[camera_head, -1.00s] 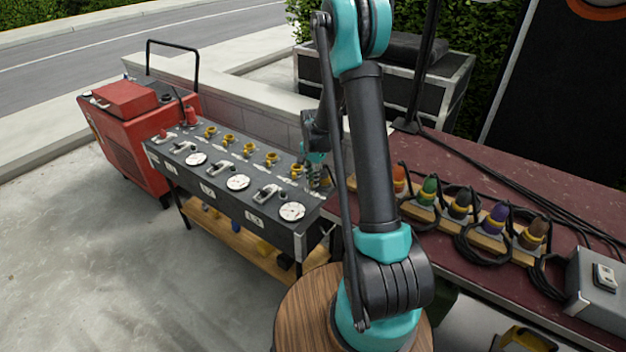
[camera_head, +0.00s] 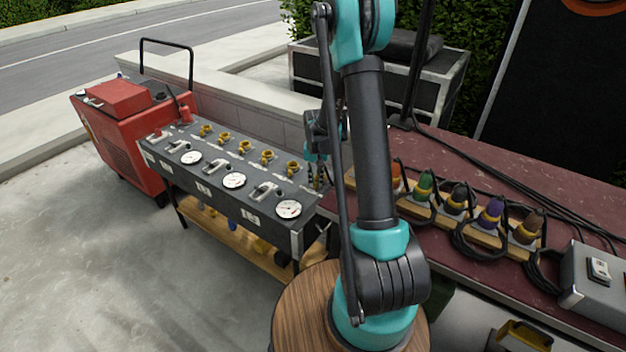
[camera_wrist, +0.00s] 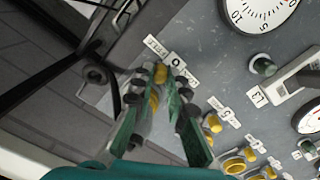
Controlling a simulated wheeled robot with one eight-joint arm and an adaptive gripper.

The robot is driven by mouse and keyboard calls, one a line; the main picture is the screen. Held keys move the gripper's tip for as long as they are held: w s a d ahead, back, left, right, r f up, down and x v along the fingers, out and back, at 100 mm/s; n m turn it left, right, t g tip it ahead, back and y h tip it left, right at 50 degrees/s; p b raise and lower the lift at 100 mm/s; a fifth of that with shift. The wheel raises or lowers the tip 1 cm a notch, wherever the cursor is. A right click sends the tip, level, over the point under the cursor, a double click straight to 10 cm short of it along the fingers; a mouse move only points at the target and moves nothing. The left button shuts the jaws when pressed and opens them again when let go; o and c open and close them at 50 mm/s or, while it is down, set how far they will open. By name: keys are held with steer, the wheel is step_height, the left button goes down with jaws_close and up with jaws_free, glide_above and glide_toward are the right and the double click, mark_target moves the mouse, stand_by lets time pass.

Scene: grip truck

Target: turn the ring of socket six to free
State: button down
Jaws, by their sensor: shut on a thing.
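The dark socket panel (camera_head: 225,172) stands left of my arm, with a row of yellow sockets along its back. My gripper (camera_head: 317,182) is low at the panel's right end and hides socket six there. In the wrist view my gripper (camera_wrist: 160,82) is shut on the yellow ring of socket six (camera_wrist: 154,100), which shows between the green fingers. A label reading 6 (camera_wrist: 175,58) lies just beyond the fingertips. A FREE label (camera_wrist: 153,46) is beside it, and a second label, partly covered, is on the other side. The ring's pointing direction is hard to tell.
Socket five (camera_wrist: 212,123) with its labels is close to the right finger. Gauges (camera_head: 288,208) and levers line the panel's front. A maroon table (camera_head: 450,180) with several coloured plugs and cables is on the right. A red machine (camera_head: 125,125) stands at the far left.

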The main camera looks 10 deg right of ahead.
steer(key=shift+s+d+n, duration=0.25)
steer(key=shift+d+n, duration=0.25)
steer(key=shift+n, duration=0.6)
steer(key=c, duration=1.5)
jaws_free()
step_height(320, 180, up, 12)
